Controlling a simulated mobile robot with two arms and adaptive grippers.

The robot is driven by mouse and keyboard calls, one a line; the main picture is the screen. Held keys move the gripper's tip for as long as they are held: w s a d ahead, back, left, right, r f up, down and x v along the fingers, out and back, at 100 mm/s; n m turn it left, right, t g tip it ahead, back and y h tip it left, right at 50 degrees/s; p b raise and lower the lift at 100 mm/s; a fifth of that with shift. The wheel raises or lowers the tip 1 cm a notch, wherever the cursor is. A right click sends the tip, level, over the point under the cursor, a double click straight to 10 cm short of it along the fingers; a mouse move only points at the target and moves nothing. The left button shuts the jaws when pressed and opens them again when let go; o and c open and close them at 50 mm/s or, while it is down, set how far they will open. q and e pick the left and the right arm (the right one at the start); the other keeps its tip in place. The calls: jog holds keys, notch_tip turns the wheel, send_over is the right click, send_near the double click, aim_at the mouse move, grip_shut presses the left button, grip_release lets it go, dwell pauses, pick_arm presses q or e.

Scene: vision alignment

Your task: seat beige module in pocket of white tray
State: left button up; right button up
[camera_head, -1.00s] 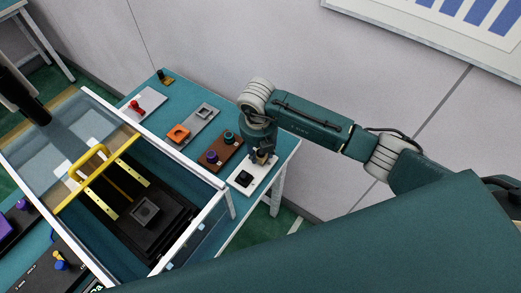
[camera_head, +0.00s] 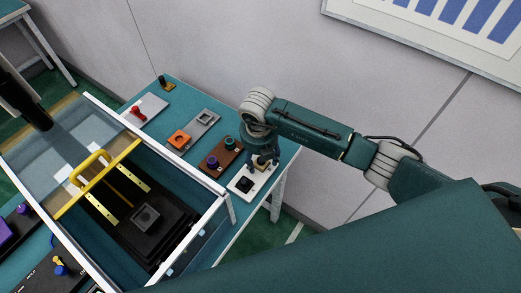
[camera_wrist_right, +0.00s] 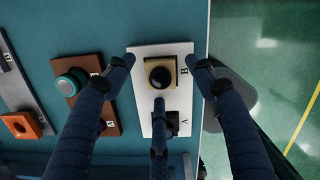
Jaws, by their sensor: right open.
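The white tray (camera_head: 241,192) lies at the near end of the teal table and shows in the right wrist view (camera_wrist_right: 143,107). The beige module (camera_wrist_right: 150,79), a square block with a round black knob, sits on the tray beside the letter B. Whether it lies fully flush I cannot tell. A black square (camera_head: 244,184) is at the A end, partly hidden by a finger in the wrist view. My right gripper (camera_wrist_right: 160,75) is open, its fingers spread around the module and apart from it. A dark part at the left edge (camera_head: 25,100) seems to be my left arm; its jaws are unclear.
A brown board (camera_head: 217,160) with a teal and a purple knob lies left of the tray. Beyond it are a grey board (camera_head: 206,120) with an orange piece and a board with a red piece (camera_head: 137,112). A glass-lidded case (camera_head: 212,212) with white edges stands in front.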

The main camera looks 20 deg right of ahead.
aim_at(260, 163)
notch_tip(260, 163, up, 12)
jog(key=s+b, duration=0.1)
jog(key=b, duration=0.2)
jog(key=shift+a+f, duration=0.25)
jog(key=shift+a, duration=0.1)
